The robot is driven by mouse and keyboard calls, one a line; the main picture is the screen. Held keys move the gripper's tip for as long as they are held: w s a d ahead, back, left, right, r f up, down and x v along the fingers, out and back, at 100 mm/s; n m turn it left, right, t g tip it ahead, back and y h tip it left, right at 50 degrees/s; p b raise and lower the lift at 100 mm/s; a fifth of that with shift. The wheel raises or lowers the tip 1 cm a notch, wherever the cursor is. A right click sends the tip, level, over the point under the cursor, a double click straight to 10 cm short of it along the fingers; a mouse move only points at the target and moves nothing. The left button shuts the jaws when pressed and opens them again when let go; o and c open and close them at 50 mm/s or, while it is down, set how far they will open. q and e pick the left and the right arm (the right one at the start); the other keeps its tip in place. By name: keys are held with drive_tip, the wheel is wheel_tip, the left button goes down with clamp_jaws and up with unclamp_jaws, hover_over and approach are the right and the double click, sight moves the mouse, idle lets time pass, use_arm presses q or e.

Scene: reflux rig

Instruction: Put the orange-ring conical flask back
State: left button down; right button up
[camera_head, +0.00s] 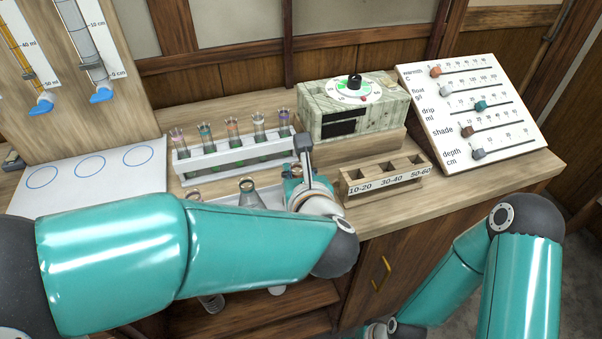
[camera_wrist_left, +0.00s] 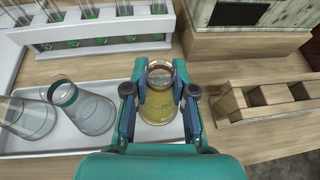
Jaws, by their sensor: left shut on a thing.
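My left gripper (camera_wrist_left: 160,86) is shut on a conical flask (camera_wrist_left: 159,103) with yellowish contents, one finger on each side of its neck. The flask is upright, and its neck ring looks brownish orange. It is at the right end of the white tray (camera_wrist_left: 110,147); I cannot tell whether its base touches the tray. In the head view my left gripper (camera_head: 299,172) and forearm hide most of the flask and part of the tray. A teal-ring flask (camera_wrist_left: 91,112) and a clear flask (camera_wrist_left: 27,117) stand to the left in the tray.
A white rack (camera_head: 225,157) of several test tubes stands behind the tray. A wooden box with labelled slots (camera_head: 384,183) is close on the right. A dial device (camera_head: 352,108) is behind, and a slider board (camera_head: 473,113) stands at the far right.

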use_arm(q)
drive_tip(key=shift+f, duration=0.2)
drive_tip(key=c, duration=1)
unclamp_jaws()
drive_tip(key=shift+o, duration=0.2)
